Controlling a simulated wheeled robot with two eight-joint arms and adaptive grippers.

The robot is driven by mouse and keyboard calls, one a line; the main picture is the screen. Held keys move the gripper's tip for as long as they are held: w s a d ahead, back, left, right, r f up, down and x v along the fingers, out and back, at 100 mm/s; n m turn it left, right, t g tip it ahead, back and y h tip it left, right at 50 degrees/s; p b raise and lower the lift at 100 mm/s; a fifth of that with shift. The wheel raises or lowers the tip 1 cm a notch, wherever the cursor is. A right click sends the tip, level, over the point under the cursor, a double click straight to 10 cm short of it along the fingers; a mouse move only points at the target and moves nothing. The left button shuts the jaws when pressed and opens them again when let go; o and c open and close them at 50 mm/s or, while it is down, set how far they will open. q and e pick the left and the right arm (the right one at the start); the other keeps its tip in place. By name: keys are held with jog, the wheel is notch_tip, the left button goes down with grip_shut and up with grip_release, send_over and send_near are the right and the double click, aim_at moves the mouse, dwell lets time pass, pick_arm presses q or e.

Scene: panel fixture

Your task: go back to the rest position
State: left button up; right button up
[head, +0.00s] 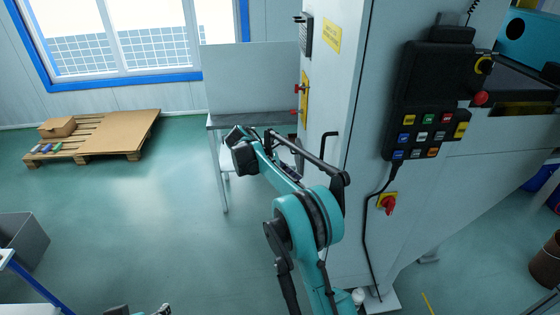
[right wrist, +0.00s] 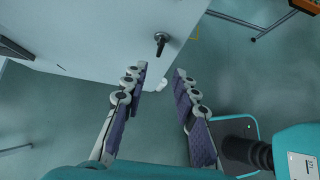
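My teal right arm rises through the middle of the head view, in front of a pale cabinet (head: 345,100). Its far dark end is beside a grey table; its fingers are hard to make out there. In the right wrist view my right gripper (right wrist: 160,71) is open, with nothing between its two fingers. A pale panel with a dark handle (right wrist: 160,42) lies beyond the fingertips, apart from them. Only small dark and teal pieces of what looks like my left gripper (head: 142,311) show at the head view's bottom edge; its opening is hidden.
A black button panel (head: 432,100) and a red rotary switch (head: 387,203) are on the cabinet. A grey table (head: 225,121) stands behind my right arm. A pallet (head: 110,140) with a carton (head: 57,127) lies at left. Green floor between is clear. A grey bin (head: 25,245) stands lower left.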

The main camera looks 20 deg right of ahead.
jog(key=s+a+r+m+t+y, duration=0.2)
jog(key=s+a+r+m, duration=0.15)
jog(key=s, duration=0.35)
jog(key=s+a+r+m+t+y, duration=0.2)
jog(key=s+r+m+t, duration=0.15)
jog(key=s, duration=0.35)
jog(key=s+a+f+m+t+y, duration=0.2)
jog(key=s+a+f+m, duration=0.1)
jog(key=s, duration=0.5)
jog(key=s+a+f+m+t+y, duration=0.2)
jog(key=s+a+f+m, duration=0.1)
jog(key=s, duration=0.5)
jog(key=shift+s+a+m+y, duration=0.35)
jog(key=shift+a+m, duration=0.5)
jog(key=shift+m, duration=0.35)
